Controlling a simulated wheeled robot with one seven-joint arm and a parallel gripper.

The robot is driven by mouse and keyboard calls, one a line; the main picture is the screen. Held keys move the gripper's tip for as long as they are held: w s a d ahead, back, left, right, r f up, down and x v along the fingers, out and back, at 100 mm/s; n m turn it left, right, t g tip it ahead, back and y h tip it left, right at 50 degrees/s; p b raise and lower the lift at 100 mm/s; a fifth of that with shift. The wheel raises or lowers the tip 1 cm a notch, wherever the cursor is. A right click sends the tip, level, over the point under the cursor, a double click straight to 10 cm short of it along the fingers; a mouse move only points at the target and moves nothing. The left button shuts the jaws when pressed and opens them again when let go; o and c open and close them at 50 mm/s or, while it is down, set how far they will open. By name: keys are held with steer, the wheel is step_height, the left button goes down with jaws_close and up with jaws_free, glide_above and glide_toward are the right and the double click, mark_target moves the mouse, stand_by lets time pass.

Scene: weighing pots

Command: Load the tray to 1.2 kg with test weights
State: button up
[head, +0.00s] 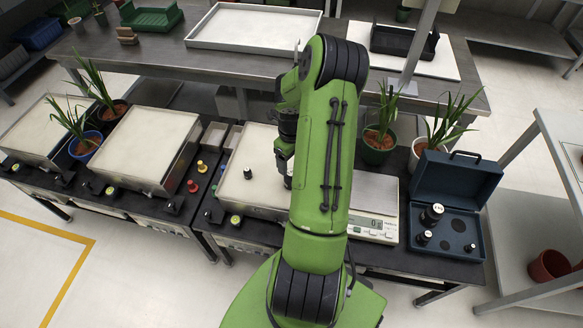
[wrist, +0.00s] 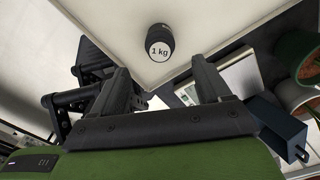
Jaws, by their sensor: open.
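A black test weight marked 1 kg (wrist: 160,45) stands on the white-surfaced tray (wrist: 110,25), near its corner. My gripper (wrist: 163,88) is open and empty, with the weight in front of its fingers, not between them. In the head view my gripper (head: 285,160) is low over the right part of the tray (head: 262,138), and my green arm hides much of this area. A small dark weight (head: 248,173) stands on the tray left of my gripper. A blue case (head: 462,190) at right holds a large weight (head: 432,213) and smaller ones.
A bench scale (head: 372,226) reading 0 stands between my arm and the case. Potted plants (head: 378,140) stand behind it. Red and yellow pieces (head: 192,186) stand left of the tray. Another tray bench (head: 145,140) is further left.

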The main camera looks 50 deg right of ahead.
step_height(320, 180, up, 2)
steer(key=shift+r, duration=0.1)
steer(key=w+a+r+n+t+h, duration=0.2)
steer(key=w+a+r+n, duration=0.1)
steer(key=a+r+n, duration=1.45)
steer(key=s+a+r+n+t+y, duration=0.1)
steer(key=s+a+r+n, duration=0.3)
steer(key=n, duration=0.5)
steer(key=s+a+r+n+t+y, duration=0.1)
steer(key=s+a+r+n, duration=0.3)
steer(key=s+a+n, duration=0.4)
steer(key=shift+a+n+t, duration=0.65)
steer(key=shift+n+t, duration=0.15)
steer(key=shift+n, duration=0.35)
